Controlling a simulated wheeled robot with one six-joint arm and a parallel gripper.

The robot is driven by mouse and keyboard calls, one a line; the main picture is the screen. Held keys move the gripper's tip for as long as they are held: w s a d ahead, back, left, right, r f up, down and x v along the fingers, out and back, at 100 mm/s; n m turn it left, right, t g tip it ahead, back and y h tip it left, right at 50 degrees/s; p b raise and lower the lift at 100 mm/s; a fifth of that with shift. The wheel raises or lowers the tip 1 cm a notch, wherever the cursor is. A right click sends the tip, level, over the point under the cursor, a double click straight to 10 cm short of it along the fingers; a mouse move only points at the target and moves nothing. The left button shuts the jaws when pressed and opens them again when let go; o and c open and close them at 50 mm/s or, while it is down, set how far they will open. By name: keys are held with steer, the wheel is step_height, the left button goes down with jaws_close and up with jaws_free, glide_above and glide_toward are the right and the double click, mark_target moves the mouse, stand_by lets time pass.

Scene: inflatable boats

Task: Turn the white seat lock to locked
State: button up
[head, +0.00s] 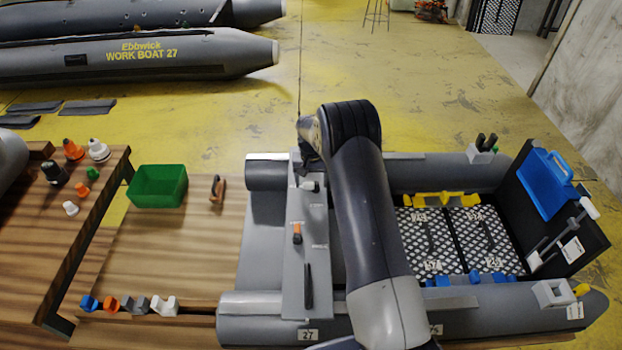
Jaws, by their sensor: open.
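The seat (304,262) is a grey board lying across the grey boat. The white seat lock (309,186) is a small white knob near the far end of this board. Small labels lie beside it, too small to read, so its setting cannot be told. My gripper (309,170) hangs at the far end of my arm, just above and beyond the white lock. It is open, and its fingers are small and dark here. I cannot tell whether they touch the lock. An orange-topped lock (297,233) sits nearer on the same board.
A black handle (308,286) lies on the near part of the seat. My arm crosses the boat and hides part of it. A green bin (158,186) and an orange-and-black tool (217,190) are on the wooden table (175,245) at left. Coloured fittings line its near edge.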

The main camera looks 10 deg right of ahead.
steer(key=shift+f, duration=0.25)
steer(key=shift+c, duration=0.5)
steer(key=c, duration=0.9)
